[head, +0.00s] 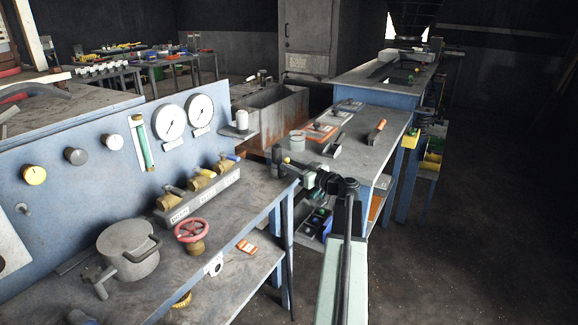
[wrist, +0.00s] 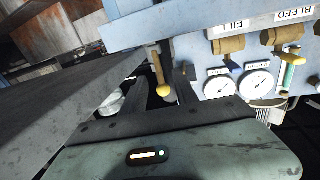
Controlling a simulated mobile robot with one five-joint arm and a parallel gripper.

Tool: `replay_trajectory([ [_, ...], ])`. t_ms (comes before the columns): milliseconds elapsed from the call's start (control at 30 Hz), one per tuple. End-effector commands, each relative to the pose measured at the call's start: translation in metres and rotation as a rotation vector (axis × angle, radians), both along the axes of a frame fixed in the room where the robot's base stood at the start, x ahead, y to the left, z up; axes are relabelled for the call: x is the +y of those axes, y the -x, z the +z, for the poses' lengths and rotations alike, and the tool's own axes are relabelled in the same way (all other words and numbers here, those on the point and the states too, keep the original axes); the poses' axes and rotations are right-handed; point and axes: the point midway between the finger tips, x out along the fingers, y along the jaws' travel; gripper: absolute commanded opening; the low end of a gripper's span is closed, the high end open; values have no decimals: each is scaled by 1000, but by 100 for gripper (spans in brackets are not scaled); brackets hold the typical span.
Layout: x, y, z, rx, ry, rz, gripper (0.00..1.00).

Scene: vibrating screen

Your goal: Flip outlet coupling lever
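In the wrist view a brass-coloured lever with a yellow ball end (wrist: 161,82) hangs down from the lower edge of a blue panel. No label beside it is readable, so I cannot tell if it is the outlet coupling lever. My gripper (wrist: 160,82) is open, with one dark finger showing on each side of the lever. I cannot tell whether the lever lies between the fingers in depth or beyond them; no contact shows. In the head view my gripper (head: 277,157) is small and dark at the right end of the near bench, and the lever cannot be made out there.
In the wrist view, brass valves labelled FILL (wrist: 228,45) and BLEED (wrist: 288,36) and two gauges (wrist: 257,84) are right of the lever. In the head view, a lidded pot (head: 128,246) and red handwheel (head: 191,230) stand on the near bench. Open floor (head: 480,260) lies right.

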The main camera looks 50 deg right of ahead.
Motion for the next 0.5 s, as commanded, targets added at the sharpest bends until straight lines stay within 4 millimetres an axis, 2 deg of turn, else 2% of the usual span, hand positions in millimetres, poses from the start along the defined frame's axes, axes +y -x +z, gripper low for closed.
replay_trajectory([
  [100, 1, -8, 0, 0, 0, 2, 35],
  [333, 3, -10, 0, 0, 0, 3, 35],
  [467, 3, -10, 0, 0, 0, 4, 0],
  [500, 3, -10, 0, 0, 0, 4, 0],
])
